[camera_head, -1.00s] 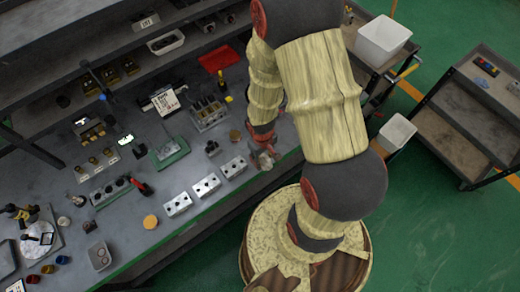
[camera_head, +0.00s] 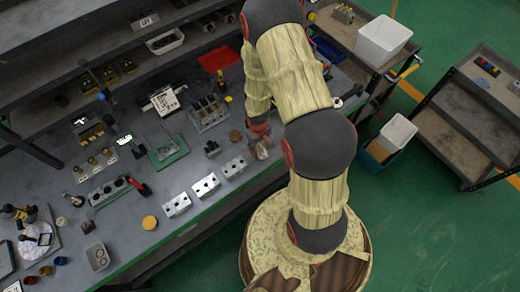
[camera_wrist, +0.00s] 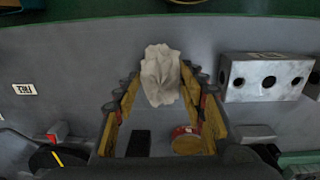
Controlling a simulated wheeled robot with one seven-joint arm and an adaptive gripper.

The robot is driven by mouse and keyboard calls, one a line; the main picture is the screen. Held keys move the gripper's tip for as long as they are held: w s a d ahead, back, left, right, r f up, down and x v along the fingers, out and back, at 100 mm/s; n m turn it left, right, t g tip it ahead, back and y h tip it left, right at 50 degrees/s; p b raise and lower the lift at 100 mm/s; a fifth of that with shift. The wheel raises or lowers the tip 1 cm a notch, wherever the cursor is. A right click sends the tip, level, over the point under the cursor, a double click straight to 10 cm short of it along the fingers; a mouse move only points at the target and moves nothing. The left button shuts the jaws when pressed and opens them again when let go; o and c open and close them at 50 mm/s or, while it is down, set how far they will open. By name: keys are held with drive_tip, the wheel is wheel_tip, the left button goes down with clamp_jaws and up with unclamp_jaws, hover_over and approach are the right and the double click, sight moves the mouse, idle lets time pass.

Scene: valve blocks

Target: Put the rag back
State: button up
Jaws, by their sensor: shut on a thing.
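A crumpled off-white rag (camera_wrist: 161,72) is pinched between the fingertips of my gripper (camera_wrist: 160,88) in the wrist view. In the head view my gripper (camera_head: 259,138) is over the front part of the workbench, and the rag (camera_head: 262,151) shows as a small pale patch at its tip. Whether the rag touches the bench is unclear. A silver valve block (camera_wrist: 268,78) lies to the right of the rag in the wrist view.
Several silver valve blocks (camera_head: 206,186) stand in a row along the bench front. A red tray (camera_head: 218,59) lies at the back. A white bin (camera_head: 397,132) stands right of the bench, and a larger white bin (camera_head: 382,40) stands on a cart. The bench's front left has bare room.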

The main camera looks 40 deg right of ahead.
drive_tip(key=shift+f, duration=0.5)
drive_tip(key=o, duration=0.9)
drive_tip(key=shift+o, duration=0.5)
